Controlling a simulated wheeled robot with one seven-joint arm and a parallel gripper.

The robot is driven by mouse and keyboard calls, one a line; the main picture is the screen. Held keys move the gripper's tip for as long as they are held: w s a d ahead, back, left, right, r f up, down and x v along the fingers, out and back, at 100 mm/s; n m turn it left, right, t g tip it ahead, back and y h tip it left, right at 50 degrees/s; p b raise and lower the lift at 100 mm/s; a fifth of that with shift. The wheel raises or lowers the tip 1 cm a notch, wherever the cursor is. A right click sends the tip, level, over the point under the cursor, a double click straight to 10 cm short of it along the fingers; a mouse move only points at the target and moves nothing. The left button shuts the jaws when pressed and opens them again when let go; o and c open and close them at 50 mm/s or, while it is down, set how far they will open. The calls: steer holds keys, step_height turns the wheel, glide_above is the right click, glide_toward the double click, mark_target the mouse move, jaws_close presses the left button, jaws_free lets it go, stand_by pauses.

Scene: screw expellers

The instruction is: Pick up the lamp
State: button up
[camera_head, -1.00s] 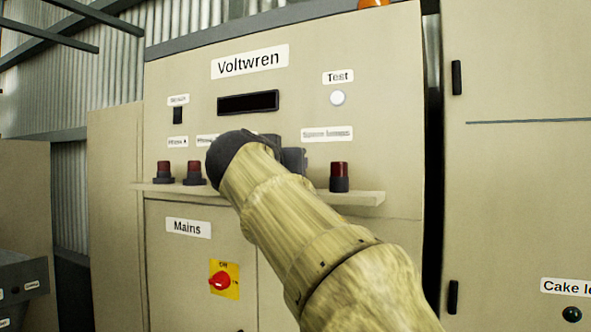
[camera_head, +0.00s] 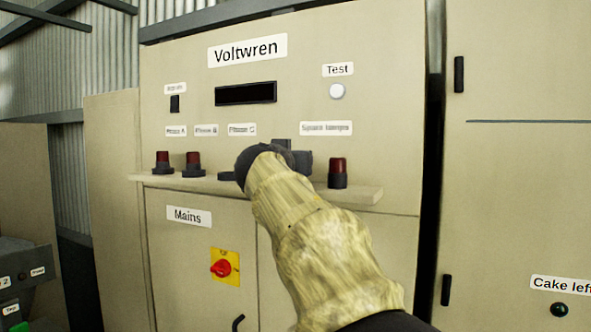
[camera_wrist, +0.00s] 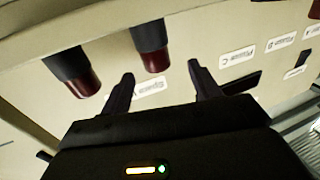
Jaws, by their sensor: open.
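Red-capped lamps with dark bases stand on the shelf of the Voltwren cabinet. One spare lamp (camera_head: 338,172) is right of my gripper (camera_head: 294,160), under the spare lamps label. Two more, a left lamp (camera_head: 162,163) and a second lamp (camera_head: 194,165), stand under the phase labels. The wrist view is upside down and shows a near lamp (camera_wrist: 150,47) and another lamp (camera_wrist: 73,72). My gripper (camera_wrist: 160,72) is open and empty, with the near lamp just beyond the gap between its fingertips. My arm hides part of the shelf in the head view.
The narrow shelf (camera_head: 360,195) juts out from the cabinet front. A dark socket (camera_head: 227,176) without a visible red cap sits left of my gripper. Below are the red mains switch (camera_head: 221,268) and a door handle (camera_head: 238,322). Another cabinet (camera_head: 520,190) stands to the right.

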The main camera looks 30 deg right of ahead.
steer(key=p+x, duration=0.3)
steer(key=x, duration=0.1)
steer(key=shift+d, duration=0.15)
steer(key=shift+w+d+f, duration=0.25)
steer(key=shift+w, duration=0.05)
steer(key=shift+s, duration=0.1)
steer(key=shift+c, duration=0.2)
steer(key=c, duration=1)
